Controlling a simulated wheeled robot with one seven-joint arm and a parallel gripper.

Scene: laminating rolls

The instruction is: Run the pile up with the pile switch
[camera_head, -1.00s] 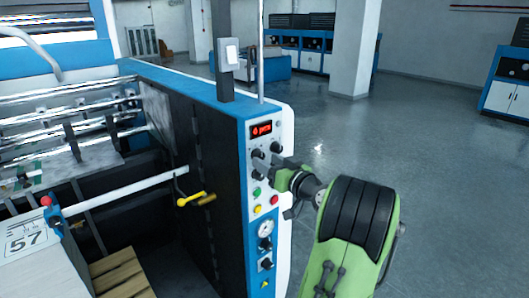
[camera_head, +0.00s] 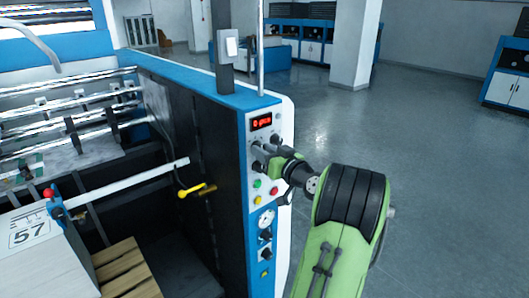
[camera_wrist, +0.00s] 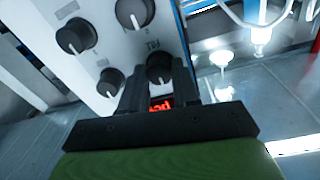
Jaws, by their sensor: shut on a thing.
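The press's control panel (camera_head: 282,125) faces right, with a red-lit display, several dark knobs and coloured buttons. My gripper (camera_head: 268,157) is at the knobs, just below the display. In the wrist view my gripper (camera_wrist: 158,78) has its two dark fingers on either side of a black knob (camera_wrist: 158,66), shut on it. The knob's label is too blurred to read, so I cannot tell for sure that it is the pile switch. A white stack (camera_head: 38,270) with a sheet marked 57 is at the lower left, perhaps the pile.
Other knobs (camera_wrist: 75,37) stand close to my gripper. Green, yellow and red buttons and a gauge (camera_head: 265,217) lie below it. A yellow-handled lever (camera_head: 192,191) sticks out left of the panel. A wooden pallet (camera_head: 125,268) lies low. The floor to the right is clear.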

